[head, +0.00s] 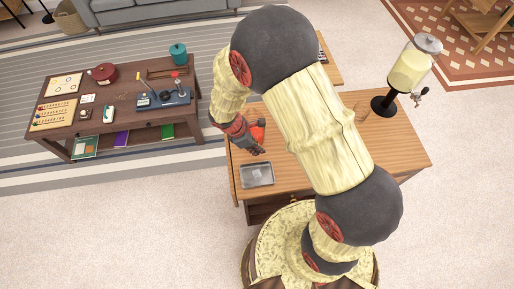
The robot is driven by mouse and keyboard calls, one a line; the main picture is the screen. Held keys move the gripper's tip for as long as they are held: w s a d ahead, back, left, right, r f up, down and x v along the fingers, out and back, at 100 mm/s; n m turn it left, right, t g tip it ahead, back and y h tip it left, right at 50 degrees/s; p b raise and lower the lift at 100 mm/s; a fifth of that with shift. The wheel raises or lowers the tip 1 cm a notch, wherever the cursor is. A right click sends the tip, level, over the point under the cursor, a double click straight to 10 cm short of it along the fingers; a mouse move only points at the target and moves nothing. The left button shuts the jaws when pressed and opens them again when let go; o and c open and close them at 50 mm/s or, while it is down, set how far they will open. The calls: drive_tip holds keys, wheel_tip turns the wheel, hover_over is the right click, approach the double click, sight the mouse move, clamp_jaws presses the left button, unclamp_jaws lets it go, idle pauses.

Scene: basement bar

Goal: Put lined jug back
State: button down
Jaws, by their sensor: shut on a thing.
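My gripper (251,146) hangs low over the left part of the wooden table (397,148), just behind the metal tray. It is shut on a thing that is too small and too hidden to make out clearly. An orange-red thing (259,124) shows right beside the fingers; I cannot tell whether it is the held thing or stands on the table. I cannot pick out the lined jug for certain. My arm covers the middle of the table.
A grey metal tray (257,174) lies at the table's front left. A drink dispenser (410,70) with pale yellow liquid stands at the back right. The table's right part is bare. A darker low table (120,110) with a red pot, a teal pot and games stands left.

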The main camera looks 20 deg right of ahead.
idle(0.3)
drive_tip(key=c, duration=2)
unclamp_jaws()
drive_tip(key=shift+o, duration=0.4)
drive_tip(key=s+p+v, duration=0.1)
drive_tip(key=p+v, duration=0.1)
drive_tip(key=v, duration=1)
drive_tip(key=s+d+r+m+t+y, duration=0.1)
drive_tip(key=d+r+m, duration=0.1)
drive_tip(key=r+m, duration=0.35)
drive_tip(key=s+d+r+m+t+y, duration=0.1)
drive_tip(key=s+d+r+m, duration=0.1)
drive_tip(key=r, duration=0.7)
drive_tip(key=s+d+r+m+t+y, duration=0.2)
drive_tip(key=s+r+m+t, duration=0.2)
drive_tip(key=s+r+m, duration=0.4)
wheel_tip(320, 180, up, 4)
drive_tip(key=s, duration=0.2)
drive_tip(key=shift+s+r+m, duration=0.25)
drive_tip(key=shift+s+m, duration=0.1)
drive_tip(key=shift+s, duration=0.05)
drive_tip(key=shift+f, duration=0.1)
